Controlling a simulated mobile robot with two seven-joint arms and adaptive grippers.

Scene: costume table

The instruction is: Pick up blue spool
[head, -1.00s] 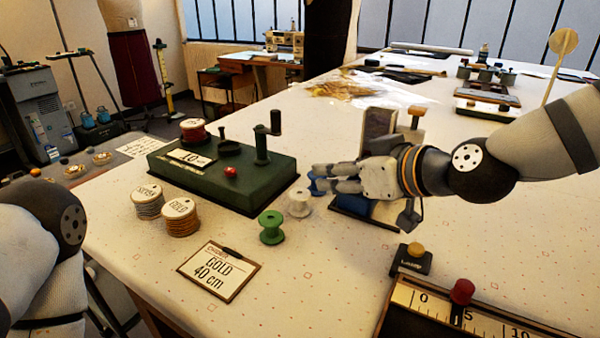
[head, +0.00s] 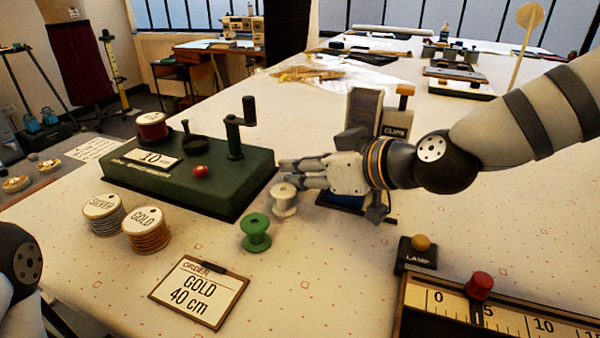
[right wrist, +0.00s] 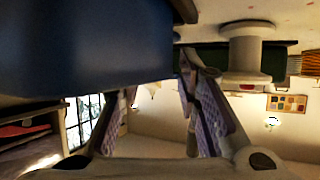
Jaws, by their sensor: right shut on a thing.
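My right gripper (head: 292,174) is low over the table, just behind the white spool (head: 284,200), its fingers pointing left toward the green winder base. The white spool also shows in that view (right wrist: 246,52). A green spool (head: 256,233) stands in front of the white one. My left gripper is out of view.
The green winder (head: 190,184) with its crank is left of the fingers. The clips holder (head: 364,107) stands beside my right wrist. Silver (head: 103,213) and gold (head: 147,231) spool stacks, an order card (head: 199,291), a lamp button (head: 416,255) and a ruler (head: 505,319) are nearer.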

